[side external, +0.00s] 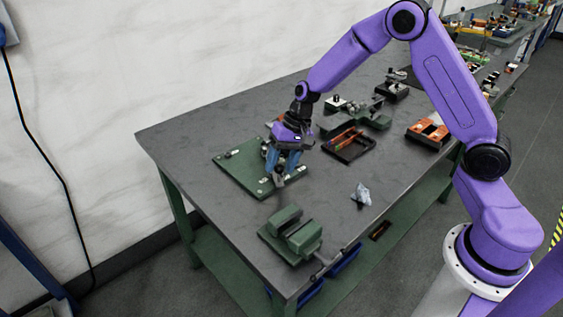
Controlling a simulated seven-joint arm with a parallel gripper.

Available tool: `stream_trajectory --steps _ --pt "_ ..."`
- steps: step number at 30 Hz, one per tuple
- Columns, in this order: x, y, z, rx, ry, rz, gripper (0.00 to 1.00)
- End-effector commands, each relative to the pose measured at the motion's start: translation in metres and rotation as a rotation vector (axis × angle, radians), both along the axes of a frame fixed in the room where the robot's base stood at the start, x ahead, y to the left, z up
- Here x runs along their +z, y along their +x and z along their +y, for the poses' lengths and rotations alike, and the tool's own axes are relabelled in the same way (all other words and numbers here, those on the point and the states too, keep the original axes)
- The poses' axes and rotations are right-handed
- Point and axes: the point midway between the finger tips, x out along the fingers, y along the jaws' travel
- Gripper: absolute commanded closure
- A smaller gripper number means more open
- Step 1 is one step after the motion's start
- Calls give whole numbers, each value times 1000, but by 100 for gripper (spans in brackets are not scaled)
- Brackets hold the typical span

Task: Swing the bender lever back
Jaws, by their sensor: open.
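My gripper (281,170) is low over the right part of a flat green plate (236,158) on the workbench, fingers pointing down. Its bluish fingers are apart. A small dark part (278,180) shows right at the fingertips, above the plate; it may be the bender lever, but it is too small and too covered to be sure. I cannot tell whether the fingers touch it. Small light fittings sit along the plate's edges. The middle of the plate is partly hidden behind my gripper.
A green vise (291,236) stands at the bench's near end, its handle past the edge. A black tray (349,145) with orange-handled tools, a crumpled clear bag (361,195), a green fixture (368,115) and an orange box (428,132) lie to the right. The bench's left corner is bare.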

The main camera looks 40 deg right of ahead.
Motion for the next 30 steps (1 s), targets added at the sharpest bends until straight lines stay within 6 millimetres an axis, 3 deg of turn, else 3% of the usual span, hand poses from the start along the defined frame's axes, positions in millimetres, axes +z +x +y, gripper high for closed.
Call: stream_trajectory --steps 5,10,20,30 --pt "0 0 0 0 1 0 47" --pt "0 0 0 0 1 0 99" --pt "1 1 4 -21 1 1 100" --pt "1 18 33 -207 1 -2 100"
